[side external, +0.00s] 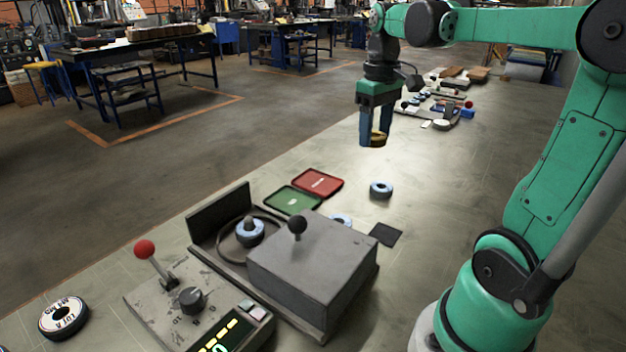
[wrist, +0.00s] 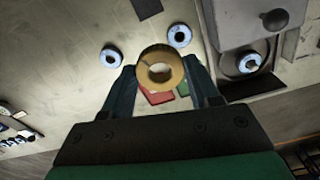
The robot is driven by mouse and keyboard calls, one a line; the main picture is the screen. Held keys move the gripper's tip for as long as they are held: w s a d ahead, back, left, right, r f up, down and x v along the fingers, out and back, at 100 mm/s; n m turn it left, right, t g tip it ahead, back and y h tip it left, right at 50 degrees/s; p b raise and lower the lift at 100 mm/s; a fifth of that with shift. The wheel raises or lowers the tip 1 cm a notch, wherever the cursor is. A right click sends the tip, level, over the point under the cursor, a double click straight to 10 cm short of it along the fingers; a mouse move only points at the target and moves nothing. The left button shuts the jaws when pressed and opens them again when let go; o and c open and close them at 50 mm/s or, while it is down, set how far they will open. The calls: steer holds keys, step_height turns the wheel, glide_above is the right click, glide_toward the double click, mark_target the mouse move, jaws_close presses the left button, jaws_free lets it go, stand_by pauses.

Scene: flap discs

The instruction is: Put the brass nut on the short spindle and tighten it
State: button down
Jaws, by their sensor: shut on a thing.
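My gripper (side external: 374,137) is shut on the brass nut (side external: 379,140), held high in the air above the bench, beyond the trays. In the wrist view the brass nut (wrist: 160,53) sits between the fingertips, its hole showing. A blue-and-white flap disc (side external: 241,240) lies in the machine beside the grey box, with a dark spindle end (side external: 249,222) at its centre. That disc also shows in the wrist view (wrist: 249,63). The nut is well apart from the spindle. I cannot tell the spindle's length.
The grey box (side external: 325,262) with a black-knobbed lever (side external: 297,225) and an upright dark plate (side external: 218,212) flank the spindle. Red (side external: 318,183) and green (side external: 292,200) trays lie behind. Loose discs (side external: 381,190) lie nearby. A red-knobbed lever (side external: 145,250) stands in front.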

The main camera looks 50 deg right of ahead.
steer(key=w+a+f+n, duration=0.35)
steer(key=w+a, duration=0.45)
steer(key=w, duration=0.3)
steer(key=n, duration=0.1)
glide_above(248, 218)
steer(key=f, duration=0.4)
steer(key=shift+s+d+f, duration=0.15)
steer(key=shift+d, duration=0.15)
steer(key=shift+a+f, duration=0.25)
steer(key=shift+a+f+n, duration=0.1)
steer(key=shift+f+n, duration=0.15)
steer(key=shift+f, duration=1.4)
steer(key=shift+f, duration=1.05)
steer(key=shift+f, duration=0.65)
